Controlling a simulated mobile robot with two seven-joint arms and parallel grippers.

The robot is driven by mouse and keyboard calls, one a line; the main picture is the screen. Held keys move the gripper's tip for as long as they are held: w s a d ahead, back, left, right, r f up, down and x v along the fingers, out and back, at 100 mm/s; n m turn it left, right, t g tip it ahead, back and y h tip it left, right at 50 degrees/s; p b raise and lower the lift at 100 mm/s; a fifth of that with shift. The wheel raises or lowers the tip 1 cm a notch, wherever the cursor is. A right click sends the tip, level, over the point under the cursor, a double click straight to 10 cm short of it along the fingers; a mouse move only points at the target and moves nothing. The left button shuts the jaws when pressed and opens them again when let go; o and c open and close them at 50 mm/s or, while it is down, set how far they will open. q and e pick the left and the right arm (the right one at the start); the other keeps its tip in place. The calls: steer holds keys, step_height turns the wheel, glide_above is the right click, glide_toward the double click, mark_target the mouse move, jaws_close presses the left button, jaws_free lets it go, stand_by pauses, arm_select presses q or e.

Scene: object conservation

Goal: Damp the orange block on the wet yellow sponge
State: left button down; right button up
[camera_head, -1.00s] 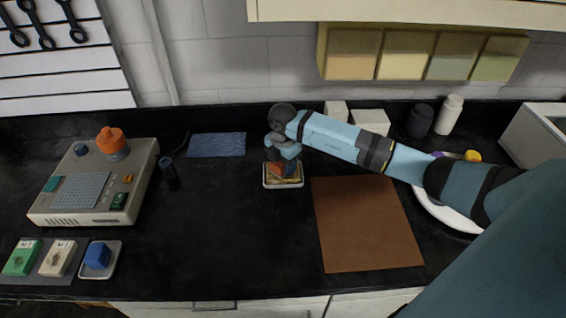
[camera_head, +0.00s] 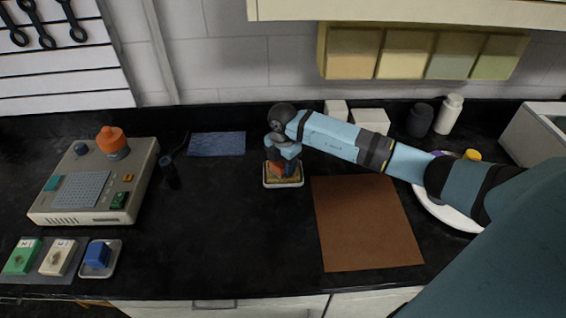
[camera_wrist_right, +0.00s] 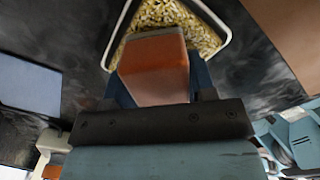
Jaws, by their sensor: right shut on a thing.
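The orange block (camera_head: 279,170) is in my right gripper (camera_head: 283,163), just over the yellow sponge (camera_head: 292,179) in its small white-rimmed tray (camera_head: 284,186). In the right wrist view the orange block (camera_wrist_right: 154,68) sits between the fingers of the right gripper (camera_wrist_right: 155,72), which are shut on it. The speckled yellow sponge (camera_wrist_right: 165,14) shows behind the block's far end, inside the tray's pale rim (camera_wrist_right: 218,22). The block looks at or very near the sponge surface; I cannot tell whether they touch. My left gripper does not show.
A brown mat (camera_head: 367,225) lies right of the tray, and a blue cloth (camera_head: 217,144) behind left. A grey device with an orange knob (camera_head: 95,185) stands left. A blue block (camera_head: 97,254) sits in a small tray at front left. The counter's front middle is clear.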

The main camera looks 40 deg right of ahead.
steer(key=shift+r+p, duration=2.6)
steer(key=shift+r, duration=0.9)
steer(key=shift+s+a+r+n, duration=0.1)
steer(key=shift+a+r+n, duration=0.1)
steer(key=shift+n, duration=0.4)
steer(key=shift+s+a+r+n, duration=0.1)
steer(key=shift+a+n, duration=0.05)
steer(key=shift+n, duration=0.45)
steer(key=s+a+r+m, duration=0.9)
steer(key=s+a+m, duration=0.1)
steer(key=m, duration=1.3)
steer(key=shift+s+a+r+p, duration=0.2)
steer(key=shift+s+a+p, duration=0.25)
steer(key=shift+a, duration=0.4)
